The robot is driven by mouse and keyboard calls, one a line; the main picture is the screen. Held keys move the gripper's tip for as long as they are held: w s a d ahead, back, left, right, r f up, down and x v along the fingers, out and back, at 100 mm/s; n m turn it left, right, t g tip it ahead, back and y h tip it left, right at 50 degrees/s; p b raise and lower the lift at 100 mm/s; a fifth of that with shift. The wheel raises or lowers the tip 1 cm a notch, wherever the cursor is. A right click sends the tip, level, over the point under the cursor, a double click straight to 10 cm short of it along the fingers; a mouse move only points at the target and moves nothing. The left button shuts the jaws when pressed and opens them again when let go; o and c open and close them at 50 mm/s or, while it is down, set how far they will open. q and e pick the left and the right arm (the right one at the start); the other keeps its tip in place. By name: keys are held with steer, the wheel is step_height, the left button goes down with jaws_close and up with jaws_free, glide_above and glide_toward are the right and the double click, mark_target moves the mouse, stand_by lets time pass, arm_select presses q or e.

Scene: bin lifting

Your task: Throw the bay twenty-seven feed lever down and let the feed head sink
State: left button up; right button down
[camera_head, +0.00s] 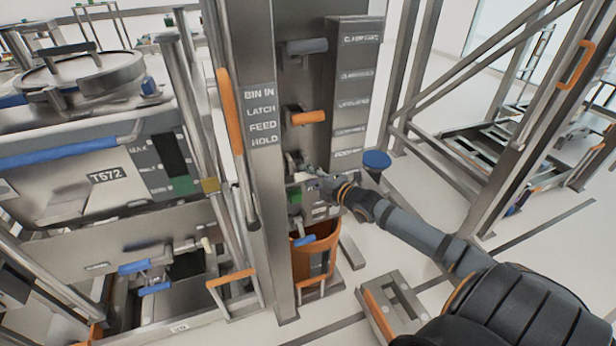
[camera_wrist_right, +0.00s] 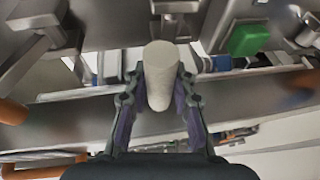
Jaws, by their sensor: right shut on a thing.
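The steel column carries a sign (camera_head: 263,117) reading BIN IN, LATCH, FEED, HOLD. Its levers sit one below another: a grey-blue handle (camera_head: 305,46), an orange handle (camera_head: 308,117), then a lever at my right gripper (camera_head: 318,184), and a blue handle (camera_head: 304,240) below. In the right wrist view, my right gripper (camera_wrist_right: 160,90) is shut around a pale rounded handle (camera_wrist_right: 160,68). It is third down, matching the FEED line in order. In the head view the gripper mostly hides it. I cannot pick out the feed head with certainty. My left gripper is out of view.
A steel bin (camera_head: 62,190) marked T572 stands left of the column. An orange container (camera_head: 316,252) sits low beside the column. A blue round knob (camera_head: 376,160) is close to my right wrist. A green block (camera_wrist_right: 248,40) is near the gripped handle.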

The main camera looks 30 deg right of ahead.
step_height(320, 180, down, 8)
steer(key=n+t+y+b, duration=0.1)
steer(key=n+t+b, duration=0.2)
steer(key=t+b, duration=0.3)
steer(key=shift+w+t+y+b, duration=0.3)
steer(key=shift+y+b, duration=0.1)
steer(key=shift+b, duration=1.8)
steer(key=shift+f, duration=0.15)
steer(key=c, duration=1.1)
jaws_free()
steer(key=v, duration=1.2)
steer(key=shift+d, duration=0.1)
